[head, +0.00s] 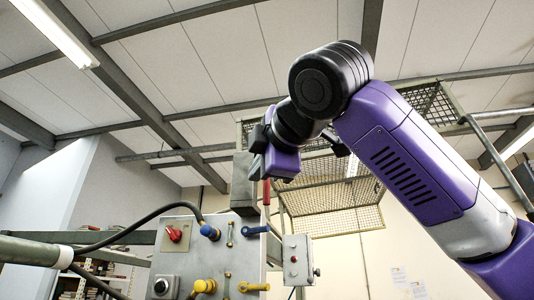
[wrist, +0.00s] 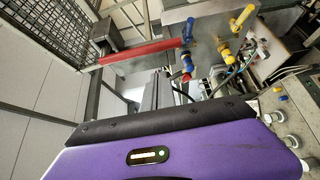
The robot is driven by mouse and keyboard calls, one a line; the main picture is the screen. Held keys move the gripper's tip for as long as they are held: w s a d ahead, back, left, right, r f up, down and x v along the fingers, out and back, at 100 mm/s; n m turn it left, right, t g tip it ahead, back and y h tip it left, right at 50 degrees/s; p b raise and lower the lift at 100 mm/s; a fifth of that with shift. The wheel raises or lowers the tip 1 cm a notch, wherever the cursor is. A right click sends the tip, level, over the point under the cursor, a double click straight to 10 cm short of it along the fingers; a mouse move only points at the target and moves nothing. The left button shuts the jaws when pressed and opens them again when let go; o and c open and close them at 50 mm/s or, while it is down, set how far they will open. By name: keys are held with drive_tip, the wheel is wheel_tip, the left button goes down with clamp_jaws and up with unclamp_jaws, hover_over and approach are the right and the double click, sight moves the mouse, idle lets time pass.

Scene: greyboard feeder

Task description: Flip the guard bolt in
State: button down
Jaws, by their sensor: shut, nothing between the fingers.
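A grey control panel (head: 205,262) stands low in the head view. A blue lever (head: 255,230) and a yellow lever (head: 254,287) stick out at its right side, with a blue knob (head: 209,232) and a yellow knob (head: 204,286) to their left. A red handle (head: 266,192) stands upright above the panel; a long red bar (wrist: 140,52) crosses the wrist view. I cannot tell which part is the guard bolt. My gripper (head: 256,150) is shut and empty, above the panel near the red handle. In the wrist view the levers (wrist: 243,15) are beyond it.
A red switch (head: 174,233) and a black cable (head: 140,228) are on the panel's left. A small grey box (head: 297,260) stands at its right. Mesh guards (head: 335,200) hang behind my arm. A mesh panel (wrist: 45,40) fills the wrist view's upper left.

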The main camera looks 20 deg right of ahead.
drive_tip(key=w+d, duration=0.2)
drive_tip(key=shift+w+d, duration=0.1)
drive_tip(key=shift+d, duration=0.25)
drive_tip(key=shift+w+d+p, duration=1.05)
drive_tip(key=shift+w, duration=0.3)
